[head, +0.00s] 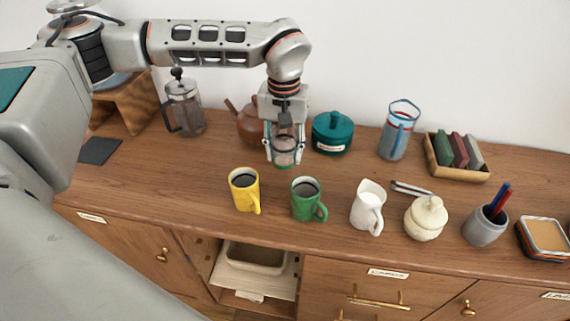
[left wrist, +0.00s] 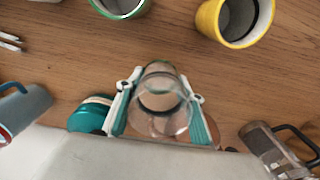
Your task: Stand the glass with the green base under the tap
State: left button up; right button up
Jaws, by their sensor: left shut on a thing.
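The clear glass (head: 284,156) with a green base is upright between the fingers of my left gripper (head: 284,148), near the back of the counter. My left gripper is shut on it; in the left wrist view I look into the glass (left wrist: 160,98) between the two fingers. I cannot tell whether its base touches the counter. No tap can be made out; a wooden stand (head: 137,108) at the back left is partly hidden behind my left arm. My right gripper is not in view.
A teapot (head: 245,122) and a teal pot (head: 333,133) flank the glass closely. A French press (head: 185,105) stands left, beyond a dark mat (head: 100,150). Yellow (head: 243,188) and green (head: 305,200) mugs stand in front. The counter's left front is clear.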

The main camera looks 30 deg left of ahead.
aim_at(284, 164)
pick_arm(q)
jog(key=shift+f, duration=2.3)
jog(key=o, duration=1.2)
jog(key=shift+f, duration=0.1)
jog(key=shift+o, duration=0.2)
